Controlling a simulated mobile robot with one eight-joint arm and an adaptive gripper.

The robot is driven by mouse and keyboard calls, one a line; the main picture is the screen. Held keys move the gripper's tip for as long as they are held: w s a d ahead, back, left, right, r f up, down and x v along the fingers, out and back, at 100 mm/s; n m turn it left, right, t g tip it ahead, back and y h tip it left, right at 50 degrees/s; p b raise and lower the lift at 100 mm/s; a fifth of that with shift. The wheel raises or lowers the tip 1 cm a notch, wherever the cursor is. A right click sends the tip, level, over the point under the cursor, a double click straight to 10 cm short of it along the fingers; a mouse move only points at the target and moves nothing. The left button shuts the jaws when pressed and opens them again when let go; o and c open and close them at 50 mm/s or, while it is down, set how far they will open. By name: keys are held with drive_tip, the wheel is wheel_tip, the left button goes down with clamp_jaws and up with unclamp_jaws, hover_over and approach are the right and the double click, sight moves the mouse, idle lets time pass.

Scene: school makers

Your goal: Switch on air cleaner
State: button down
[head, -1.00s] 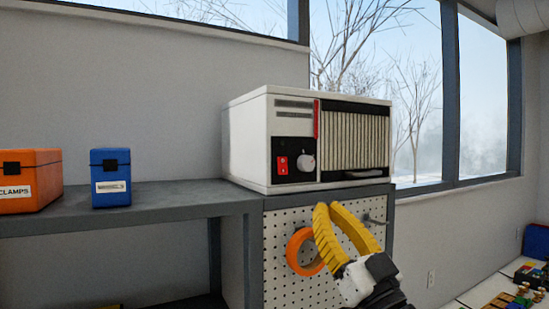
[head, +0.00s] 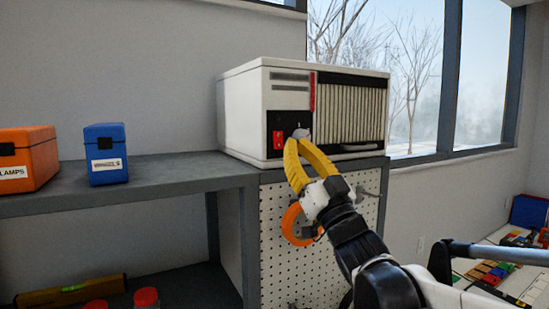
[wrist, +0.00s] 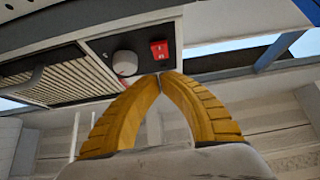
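The air cleaner (head: 240,115) is a white box with a beige pleated grille, standing on the shelf end above a pegboard. Its black control panel has a red rocker switch (head: 278,140) on the left and a pale round knob (head: 301,133) on the right. In the wrist view, the picture is turned over, with the switch (wrist: 160,50) right of the knob (wrist: 125,63). My gripper (head: 294,140) has yellow ribbed fingers with tips together and nothing between them. The tips (wrist: 160,76) appear close to the panel's lower part; I cannot tell whether they touch. They partly cover the knob in the head view.
A blue box (head: 107,155) and an orange clamps box (head: 28,160) sit on the grey shelf (head: 170,170) to the left. An orange ring (head: 291,225) hangs on the pegboard (head: 270,265) below. Red-lidded jars (head: 146,298) stand lower down. The shelf between boxes and cleaner is clear.

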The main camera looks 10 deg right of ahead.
sight(281, 136)
drive_tip(key=w, duration=0.2)
drive_tip(key=w+a, duration=0.1)
drive_tip(key=shift+w+a+f, duration=0.1)
drive_tip(key=shift+w+f, duration=0.05)
drive_tip(key=shift+f, duration=0.2)
